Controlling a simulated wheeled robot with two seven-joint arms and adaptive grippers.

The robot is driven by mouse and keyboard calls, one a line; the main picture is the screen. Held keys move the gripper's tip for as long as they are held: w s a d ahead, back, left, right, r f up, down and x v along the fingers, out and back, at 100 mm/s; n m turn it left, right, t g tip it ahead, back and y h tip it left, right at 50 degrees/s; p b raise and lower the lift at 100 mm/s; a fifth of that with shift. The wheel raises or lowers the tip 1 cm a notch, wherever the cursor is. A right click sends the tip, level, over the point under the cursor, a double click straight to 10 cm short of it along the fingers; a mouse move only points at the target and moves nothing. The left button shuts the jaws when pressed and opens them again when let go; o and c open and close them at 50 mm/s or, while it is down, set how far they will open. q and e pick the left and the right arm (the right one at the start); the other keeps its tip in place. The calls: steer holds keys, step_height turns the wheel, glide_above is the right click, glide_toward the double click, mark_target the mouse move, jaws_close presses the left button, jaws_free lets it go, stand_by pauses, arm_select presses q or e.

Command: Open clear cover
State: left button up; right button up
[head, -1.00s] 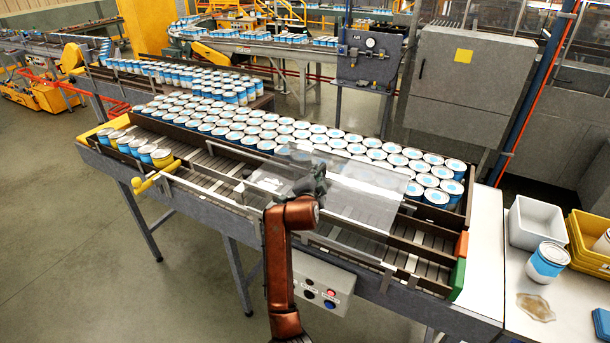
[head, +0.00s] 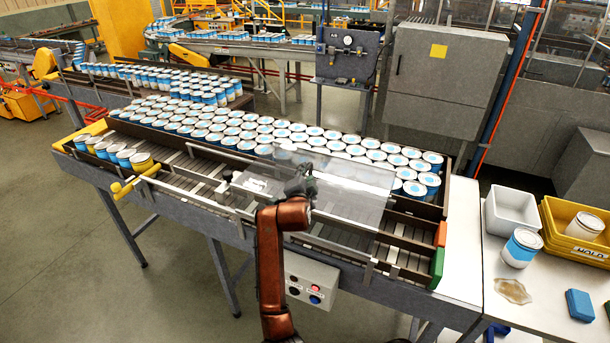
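The clear cover (head: 345,200) is a transparent panel over the middle and right part of the roller conveyor (head: 195,175). It stands tilted, and rollers and cans show through it. My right gripper (head: 300,186) is dark and sits at the cover's left part, at the end of my copper-coloured arm. It overlaps the panel in the head view, and I cannot tell if its fingers are closed on it. My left gripper is not in view.
Many blue-and-white cans (head: 230,130) fill the lane behind the cover. Several cans (head: 115,152) stand at the conveyor's left end by a yellow handle (head: 133,182). A button box (head: 312,280) hangs in front. A white bin (head: 511,210), a can (head: 521,247) and a spill (head: 513,290) are at right.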

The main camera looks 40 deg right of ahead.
steer(key=shift+w+a, duration=0.1)
steer(key=shift+w, duration=0.05)
steer(key=shift+a, duration=0.1)
steer(key=v, duration=0.7)
steer(key=shift+s+r, duration=0.1)
steer(key=shift+s, duration=0.1)
